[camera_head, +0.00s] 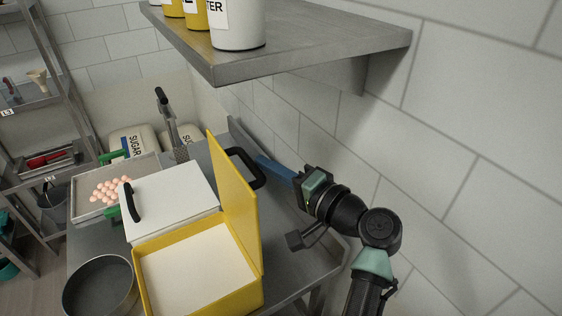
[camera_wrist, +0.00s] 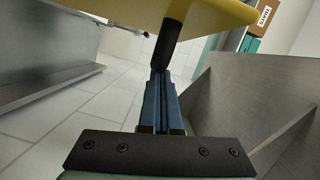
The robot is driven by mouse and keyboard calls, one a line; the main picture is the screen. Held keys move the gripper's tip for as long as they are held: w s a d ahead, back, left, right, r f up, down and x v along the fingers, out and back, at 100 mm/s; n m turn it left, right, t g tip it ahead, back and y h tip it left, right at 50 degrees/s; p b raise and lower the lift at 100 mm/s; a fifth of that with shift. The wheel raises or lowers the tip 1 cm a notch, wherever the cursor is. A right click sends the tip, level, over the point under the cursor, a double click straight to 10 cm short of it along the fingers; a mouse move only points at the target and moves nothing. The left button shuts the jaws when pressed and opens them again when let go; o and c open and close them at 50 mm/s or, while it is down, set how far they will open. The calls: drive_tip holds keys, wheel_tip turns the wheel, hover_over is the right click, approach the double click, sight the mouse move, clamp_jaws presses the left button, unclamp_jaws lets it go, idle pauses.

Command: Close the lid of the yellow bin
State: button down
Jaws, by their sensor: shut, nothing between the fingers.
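The yellow bin (camera_head: 142,280) stands open on the steel table, with pale white contents. Its yellow lid (camera_head: 235,205) stands raised, about upright, along the bin's right side. The lid's black handle (camera_head: 262,178) sticks out on the wall side. My gripper (camera_head: 260,161) reaches in from the right, its blue fingers shut and empty, with the tips at the handle. In the wrist view the closed fingers (camera_wrist: 160,78) point at the black handle (camera_wrist: 172,40), below the yellow lid (camera_wrist: 200,10). I cannot tell whether they touch.
A white-lidded bin (camera_head: 175,200) with a black handle sits behind the yellow bin. A round pan (camera_head: 100,287) and a tray (camera_head: 84,211) of pink pieces are at left. A steel shelf (camera_head: 310,45) with containers overhangs. The tiled wall (camera_head: 450,190) is close at right.

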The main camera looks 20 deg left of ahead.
sight(245, 199)
drive_tip(key=s+a+n, duration=0.2)
drive_tip(key=s+a, duration=0.2)
drive_tip(key=s, duration=0.2)
drive_tip(key=shift+a+r+h+p, duration=0.3)
drive_tip(key=shift+a+r+p, duration=0.05)
drive_tip(key=shift+a+r, duration=0.05)
